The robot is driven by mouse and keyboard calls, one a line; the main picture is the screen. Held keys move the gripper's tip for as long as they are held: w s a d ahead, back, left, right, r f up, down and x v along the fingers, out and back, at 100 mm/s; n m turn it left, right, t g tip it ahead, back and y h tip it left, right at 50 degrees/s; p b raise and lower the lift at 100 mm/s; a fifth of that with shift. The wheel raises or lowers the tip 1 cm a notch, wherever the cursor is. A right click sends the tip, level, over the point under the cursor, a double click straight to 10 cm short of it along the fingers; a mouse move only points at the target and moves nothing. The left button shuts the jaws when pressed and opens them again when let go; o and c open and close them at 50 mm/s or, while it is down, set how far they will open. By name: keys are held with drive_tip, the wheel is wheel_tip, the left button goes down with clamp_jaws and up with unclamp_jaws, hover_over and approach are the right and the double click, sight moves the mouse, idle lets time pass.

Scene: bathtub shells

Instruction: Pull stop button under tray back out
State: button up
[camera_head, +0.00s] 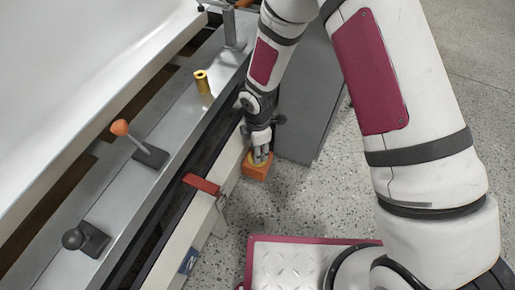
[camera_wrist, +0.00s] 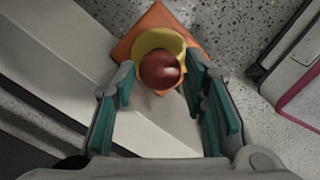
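The stop button (camera_wrist: 160,70) shows in the wrist view as a dark red knob with a yellow collar (camera_wrist: 150,40) on an orange housing (camera_wrist: 124,45). In the head view the orange housing (camera_head: 256,172) sits low on the outer side of the pale beam, and the knob is mostly hidden behind my gripper. My gripper (camera_head: 260,156) reaches down to it from above. In the wrist view its teal-padded fingers (camera_wrist: 160,100) are spread apart on the left and right of the red knob. Whether either pad touches the knob, I cannot tell.
A metal tray (camera_head: 168,130) runs beside a large white shell (camera_head: 70,60). It carries an orange-knobbed lever (camera_head: 120,128), a black-knobbed lever (camera_head: 73,238) and a brass cylinder (camera_head: 202,82). A red bracket (camera_head: 201,184) sticks out near the button. A grey cabinet (camera_head: 308,110) stands behind.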

drive_tip(key=shift+o, duration=0.4)
drive_tip(key=shift+r+p, duration=2.25)
drive_tip(key=shift+r, duration=0.75)
